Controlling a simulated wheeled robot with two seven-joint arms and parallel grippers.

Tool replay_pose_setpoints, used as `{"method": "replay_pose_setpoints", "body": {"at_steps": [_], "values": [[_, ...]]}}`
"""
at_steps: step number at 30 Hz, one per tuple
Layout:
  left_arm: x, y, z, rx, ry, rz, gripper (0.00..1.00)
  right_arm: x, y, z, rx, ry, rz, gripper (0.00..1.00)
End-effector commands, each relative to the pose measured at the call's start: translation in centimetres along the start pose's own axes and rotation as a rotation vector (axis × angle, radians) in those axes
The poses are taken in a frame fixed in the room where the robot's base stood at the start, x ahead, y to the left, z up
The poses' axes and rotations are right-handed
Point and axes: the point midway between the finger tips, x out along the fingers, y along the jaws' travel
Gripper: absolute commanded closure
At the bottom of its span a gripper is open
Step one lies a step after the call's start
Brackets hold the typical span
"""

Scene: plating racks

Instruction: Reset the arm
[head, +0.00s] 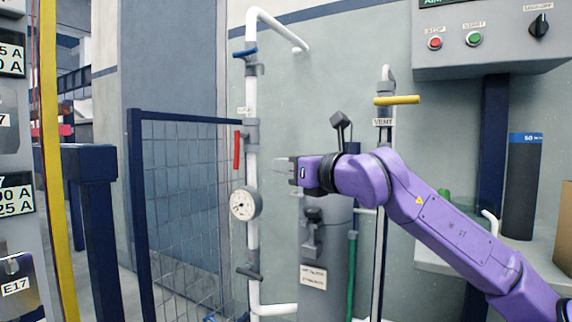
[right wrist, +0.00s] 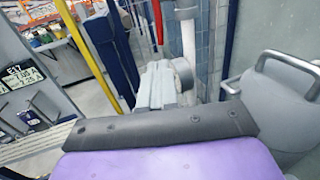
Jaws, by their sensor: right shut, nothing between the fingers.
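My right arm is purple and reaches in from the lower right of the head view. Its right gripper (head: 284,170) is grey and shut, with nothing held. It points left, in front of the white pipe and a little above and right of the round gauge (head: 245,203). In the right wrist view, the grey gripper (right wrist: 160,88) shows beyond the dark wrist edge, pointing away. My left gripper is in neither view.
A grey tank (head: 327,250) stands below and behind the arm. A red lever (head: 237,150) and yellow handle (head: 397,100) sit on pipes. A control box (head: 490,40) hangs upper right. A mesh gate (head: 180,200) stands left, beside a blue post (head: 92,230).

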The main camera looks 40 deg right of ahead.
Motion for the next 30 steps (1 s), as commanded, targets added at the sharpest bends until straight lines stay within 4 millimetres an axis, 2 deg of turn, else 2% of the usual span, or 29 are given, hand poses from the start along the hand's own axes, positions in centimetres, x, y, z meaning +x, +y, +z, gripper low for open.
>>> {"method": "replay_pose_setpoints", "body": {"at_steps": [15, 18, 20, 23, 24, 26, 27, 29, 30], "values": [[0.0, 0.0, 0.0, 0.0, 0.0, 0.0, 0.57, 0.0, 0.0, 0.0, -0.002, 0.0, 0.0, 1.0], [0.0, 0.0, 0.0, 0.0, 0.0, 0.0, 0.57, 0.0, -0.3, -0.3, -0.099, 0.004, -0.035, 1.0], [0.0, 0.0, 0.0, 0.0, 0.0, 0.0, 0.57, 1.3, 0.8, -3.0, -0.263, 0.053, -0.075, 1.0], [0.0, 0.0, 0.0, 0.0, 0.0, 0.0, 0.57, 4.7, 4.0, -10.1, -0.54, 0.183, -0.086, 1.0], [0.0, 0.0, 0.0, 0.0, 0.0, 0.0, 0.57, 5.8, 5.3, -13.5, -0.648, 0.24, -0.076, 1.0], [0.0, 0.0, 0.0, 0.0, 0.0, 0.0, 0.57, 7.0, 7.0, -18.6, -0.799, 0.321, -0.049, 1.0], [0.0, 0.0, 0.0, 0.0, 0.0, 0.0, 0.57, 7.5, 8.0, -22.1, -0.898, 0.371, -0.025, 1.0], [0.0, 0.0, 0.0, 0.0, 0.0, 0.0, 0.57, 7.7, 9.4, -27.6, -1.039, 0.445, 0.023, 1.0], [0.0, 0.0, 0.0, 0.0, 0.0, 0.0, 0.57, 7.5, 10.2, -31.2, -1.131, 0.492, 0.062, 1.0]]}}
